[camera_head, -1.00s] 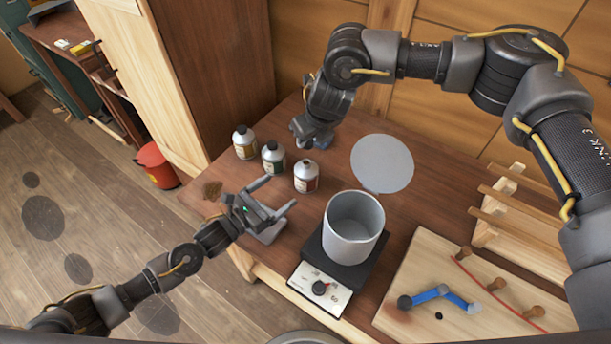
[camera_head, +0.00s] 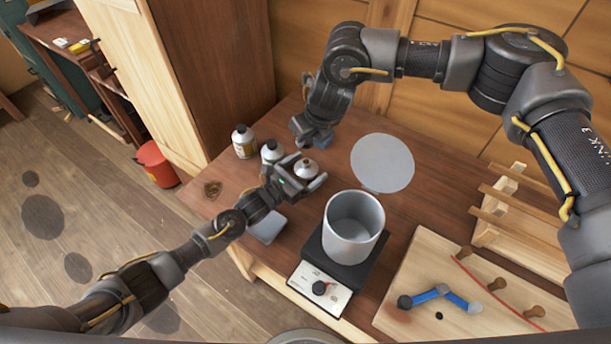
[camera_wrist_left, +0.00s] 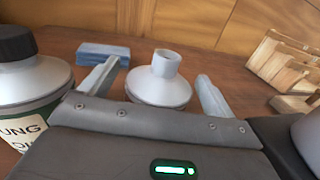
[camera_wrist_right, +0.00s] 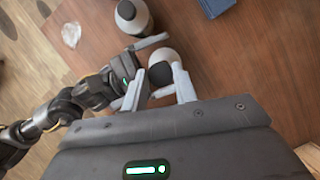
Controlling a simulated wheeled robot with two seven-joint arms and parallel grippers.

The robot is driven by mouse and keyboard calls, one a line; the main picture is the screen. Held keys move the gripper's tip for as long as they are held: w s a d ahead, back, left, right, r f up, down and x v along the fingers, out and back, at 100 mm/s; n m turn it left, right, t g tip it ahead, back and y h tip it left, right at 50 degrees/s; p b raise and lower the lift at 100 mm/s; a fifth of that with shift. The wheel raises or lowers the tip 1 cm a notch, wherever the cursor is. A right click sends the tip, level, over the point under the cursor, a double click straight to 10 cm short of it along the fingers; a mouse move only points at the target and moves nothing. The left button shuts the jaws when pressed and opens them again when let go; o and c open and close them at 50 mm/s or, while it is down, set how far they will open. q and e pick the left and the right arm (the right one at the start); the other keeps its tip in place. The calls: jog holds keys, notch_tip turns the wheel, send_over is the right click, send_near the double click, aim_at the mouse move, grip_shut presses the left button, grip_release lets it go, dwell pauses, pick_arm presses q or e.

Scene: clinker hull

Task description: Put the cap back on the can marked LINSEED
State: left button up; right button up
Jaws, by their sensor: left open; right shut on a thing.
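Three cans stand on the bench. The rightmost can (camera_head: 306,167) has a bare, open neck and shows between my left fingers in the left wrist view (camera_wrist_left: 160,88); its label is hidden now. My left gripper (camera_head: 307,172) is open around its upper body, a finger on each side. My right gripper (camera_head: 313,143) is beyond that can, shut on a small black cap (camera_wrist_right: 160,74), held apart from the neck. The middle can (camera_head: 272,151) has a black cap and a label reading "UNG" in the left wrist view (camera_wrist_left: 25,85). The left can (camera_head: 243,142) is also black-capped.
A grey pot (camera_head: 353,222) stands on a hotplate (camera_head: 320,288) just right of my left gripper. A board (camera_head: 475,310) with a blue tool and a wooden rack (camera_head: 520,220) are at the right. A blue block (camera_wrist_left: 103,52) lies behind the cans.

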pick_arm(q)
jog(key=shift+w, duration=0.1)
pick_arm(e)
jog(key=shift+w, duration=0.1)
pick_arm(q)
jog(key=c, duration=1.5)
jog(key=shift+o, duration=0.2)
pick_arm(e)
send_over(305, 160)
jog(key=shift+s+d+f, duration=0.1)
jog(key=shift+s+f, duration=0.05)
jog(key=shift+f, duration=0.65)
jog(key=shift+s+d+f, duration=0.1)
jog(key=shift+d+f, duration=0.05)
jog(key=shift+f, duration=0.7)
jog(key=shift+s+d+f, duration=0.1)
jog(key=shift+s+f, duration=0.05)
jog(key=shift+f, duration=0.65)
jog(key=shift+f, duration=0.1)
jog(key=shift+f, duration=0.8)
jog(key=shift+f, duration=0.55)
